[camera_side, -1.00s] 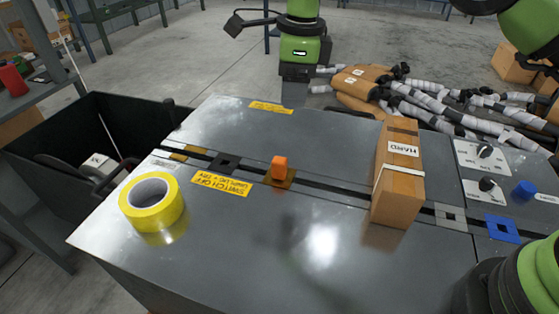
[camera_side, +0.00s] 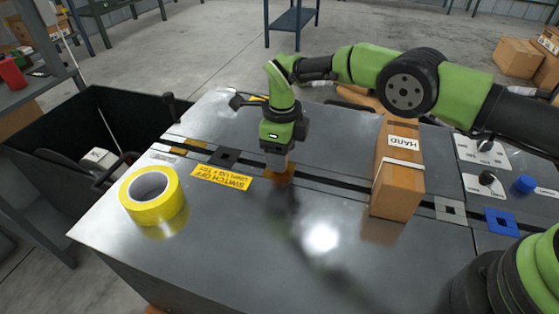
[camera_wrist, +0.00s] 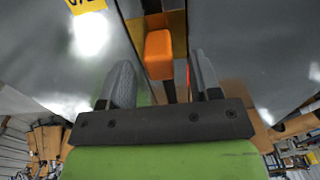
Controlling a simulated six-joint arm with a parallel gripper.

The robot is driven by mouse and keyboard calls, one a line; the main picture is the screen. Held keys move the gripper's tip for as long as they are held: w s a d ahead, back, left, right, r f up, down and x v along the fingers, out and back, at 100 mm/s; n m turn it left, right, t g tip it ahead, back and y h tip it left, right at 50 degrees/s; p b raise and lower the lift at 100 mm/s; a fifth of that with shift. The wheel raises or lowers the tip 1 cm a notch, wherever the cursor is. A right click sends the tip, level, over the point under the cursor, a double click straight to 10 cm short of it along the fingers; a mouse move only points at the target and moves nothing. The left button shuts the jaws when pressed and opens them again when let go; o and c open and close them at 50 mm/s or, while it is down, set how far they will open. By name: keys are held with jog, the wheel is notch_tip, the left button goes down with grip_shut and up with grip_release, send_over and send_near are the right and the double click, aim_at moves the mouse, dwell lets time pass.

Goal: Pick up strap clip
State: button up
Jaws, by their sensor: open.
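A small orange block, which I take to be the strap clip, stands in the wrist view (camera_wrist: 158,55) on an amber plate (camera_wrist: 178,22) over the dark slot. In the side view my gripper (camera_side: 277,166) points down over the amber plate (camera_side: 281,179) and hides the orange block. In the wrist view my gripper (camera_wrist: 163,78) is open, with its two fingers spread. The block shows in the gap between them, slightly beyond the tips, and nothing is held.
A tall cardboard box (camera_side: 396,178) marked HARD stands right of my gripper. A yellow tape roll (camera_side: 152,197) sits at left. A dark bin (camera_side: 75,110) stands beyond the metal table's left edge. The table's front surface (camera_side: 240,240) is clear.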

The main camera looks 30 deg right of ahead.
jog(key=shift+f, duration=0.55)
jog(key=c, duration=1)
jog(key=shift+o, duration=0.2)
jog(key=shift+r, duration=0.1)
notch_tip(320, 180, up, 10)
jog(key=shift+f, duration=0.1)
